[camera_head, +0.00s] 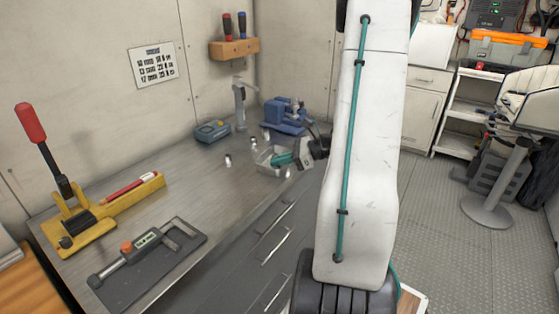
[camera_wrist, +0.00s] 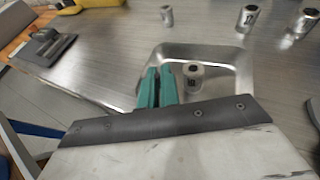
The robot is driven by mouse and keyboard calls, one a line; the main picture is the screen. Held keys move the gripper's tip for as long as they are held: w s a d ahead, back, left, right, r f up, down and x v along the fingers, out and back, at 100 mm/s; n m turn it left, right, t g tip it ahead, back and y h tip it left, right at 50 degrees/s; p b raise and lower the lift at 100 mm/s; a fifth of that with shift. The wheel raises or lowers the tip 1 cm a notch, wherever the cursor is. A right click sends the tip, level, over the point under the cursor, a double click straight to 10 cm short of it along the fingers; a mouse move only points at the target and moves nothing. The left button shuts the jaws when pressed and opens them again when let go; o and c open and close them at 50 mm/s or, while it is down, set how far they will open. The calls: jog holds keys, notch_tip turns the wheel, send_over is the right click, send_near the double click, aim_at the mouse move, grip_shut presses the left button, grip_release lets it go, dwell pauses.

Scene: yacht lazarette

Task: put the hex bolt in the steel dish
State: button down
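The steel dish (camera_head: 264,168) stands on the workbench in the head view. In the wrist view it is a shallow, shiny tray (camera_wrist: 240,75) with a small steel cylinder like a socket (camera_wrist: 194,78) in it. My gripper (camera_head: 276,160) is over the dish. In the wrist view its two teal fingers (camera_wrist: 157,72) are close together, beside the socket and over the dish's left part. I cannot make out the hex bolt in either view. The space between the fingertips is too narrow and dark to show whether something is held.
Several loose sockets (camera_wrist: 249,18) stand beyond the dish. A blue vise (camera_head: 285,117), a teal device (camera_head: 212,131) and a grey post (camera_head: 240,105) are behind. A yellow lever tool (camera_head: 85,225) and a micrometer on a dark mat (camera_head: 150,270) lie left. Bare bench lies between.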

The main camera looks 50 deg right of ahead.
jog(key=c, duration=1.9)
grip_release()
jog(key=shift+f, duration=0.1)
